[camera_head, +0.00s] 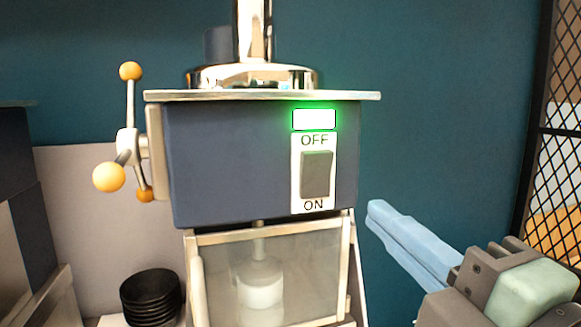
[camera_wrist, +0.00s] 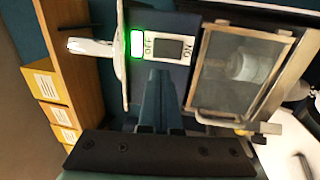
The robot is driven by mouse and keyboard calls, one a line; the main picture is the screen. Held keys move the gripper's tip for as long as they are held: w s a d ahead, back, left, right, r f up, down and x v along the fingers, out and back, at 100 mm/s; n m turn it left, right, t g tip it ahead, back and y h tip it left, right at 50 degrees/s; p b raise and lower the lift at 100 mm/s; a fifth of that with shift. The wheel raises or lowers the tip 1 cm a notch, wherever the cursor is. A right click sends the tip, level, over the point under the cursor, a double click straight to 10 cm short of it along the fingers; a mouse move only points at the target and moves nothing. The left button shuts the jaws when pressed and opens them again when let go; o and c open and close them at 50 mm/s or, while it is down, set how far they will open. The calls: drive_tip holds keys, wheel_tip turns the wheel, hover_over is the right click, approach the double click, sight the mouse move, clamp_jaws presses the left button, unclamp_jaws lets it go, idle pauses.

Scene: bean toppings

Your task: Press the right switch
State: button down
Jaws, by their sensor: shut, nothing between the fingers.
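A dark rocker switch (camera_head: 317,174) sits on a white plate marked OFF above and ON below, on the front right of a dark blue machine (camera_head: 230,150). A lit green indicator (camera_head: 314,120) is just above the plate. The switch also shows in the wrist view (camera_wrist: 168,49), rotated on its side. My gripper (camera_head: 376,212) is shut and empty, to the right of the machine and a little lower than the switch, apart from it. No second switch shows.
A handle with orange knobs (camera_head: 109,177) sticks out on the machine's left. A clear-fronted chamber (camera_head: 300,275) is below the switch panel. Black stacked bowls (camera_head: 151,290) stand at lower left. A black mesh screen (camera_head: 555,130) is at right.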

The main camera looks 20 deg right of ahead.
sight(318, 165)
drive_tip(key=w+p, duration=0.1)
drive_tip(key=w, duration=0.2)
drive_tip(key=w+r+p, duration=0.1)
drive_tip(key=w+p, duration=0.1)
drive_tip(key=w, duration=0.2)
drive_tip(key=w+p, duration=0.2)
drive_tip(key=w, duration=0.2)
drive_tip(key=shift+a+r, duration=0.25)
drive_tip(key=shift+r, duration=0.15)
drive_tip(key=shift+w, duration=0.5)
drive_tip(key=shift+w+r+g+p, duration=0.2)
drive_tip(key=shift+g+p, duration=0.1)
drive_tip(key=shift+p, duration=0.4)
drive_tip(key=shift+f, duration=0.1)
drive_tip(key=shift+a, duration=0.1)
